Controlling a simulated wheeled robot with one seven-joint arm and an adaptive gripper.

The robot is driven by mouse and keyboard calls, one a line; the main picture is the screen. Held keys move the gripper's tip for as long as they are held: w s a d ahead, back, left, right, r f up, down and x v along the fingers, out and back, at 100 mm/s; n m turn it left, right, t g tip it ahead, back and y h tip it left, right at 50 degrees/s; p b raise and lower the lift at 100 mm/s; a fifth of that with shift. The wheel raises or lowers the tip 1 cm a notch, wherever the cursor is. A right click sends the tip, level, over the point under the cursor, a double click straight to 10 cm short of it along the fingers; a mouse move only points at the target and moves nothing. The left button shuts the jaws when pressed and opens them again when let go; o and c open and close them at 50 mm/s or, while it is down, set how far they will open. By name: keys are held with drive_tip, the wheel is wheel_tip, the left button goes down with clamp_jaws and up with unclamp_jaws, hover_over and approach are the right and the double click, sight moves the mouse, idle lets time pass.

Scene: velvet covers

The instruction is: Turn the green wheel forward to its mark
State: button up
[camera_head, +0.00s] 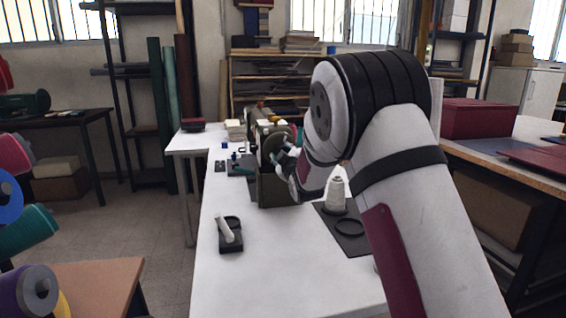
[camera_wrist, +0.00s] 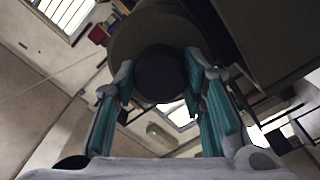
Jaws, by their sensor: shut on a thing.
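The green wheel (camera_head: 273,146) is on the end of the sewing machine on the white table, partly hidden by my gripper. In the wrist view the wheel (camera_wrist: 180,28) is a large dull olive disc with a dark round hub (camera_wrist: 160,74) at its middle. My gripper (camera_wrist: 158,82) has its two teal-padded fingers on either side of this hub, shut on it. In the head view my gripper (camera_head: 271,157) reaches the wheel from the right. I cannot make out a mark on the wheel or machine.
A cream thread cone (camera_head: 336,196) stands on a dark mat (camera_head: 352,240) near my arm. A small black stand with a white handle (camera_head: 230,236) lies at the front left. A dark red box (camera_head: 478,118) sits on the right bench. The white table's front middle is clear.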

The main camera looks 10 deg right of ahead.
drive_tip(key=n+b, duration=0.4)
drive_tip(key=n, duration=0.1)
drive_tip(key=shift+a+f+n, duration=0.1)
drive_tip(key=shift+f+n, duration=0.05)
drive_tip(key=shift+n, duration=0.15)
drive_tip(key=n+b, duration=0.4)
drive_tip(key=n, duration=0.1)
drive_tip(key=shift+b, duration=0.3)
drive_tip(key=shift+n, duration=0.4)
drive_tip(key=o, duration=1.2)
drive_tip(key=shift+c, duration=0.2)
drive_tip(key=s, duration=1.2)
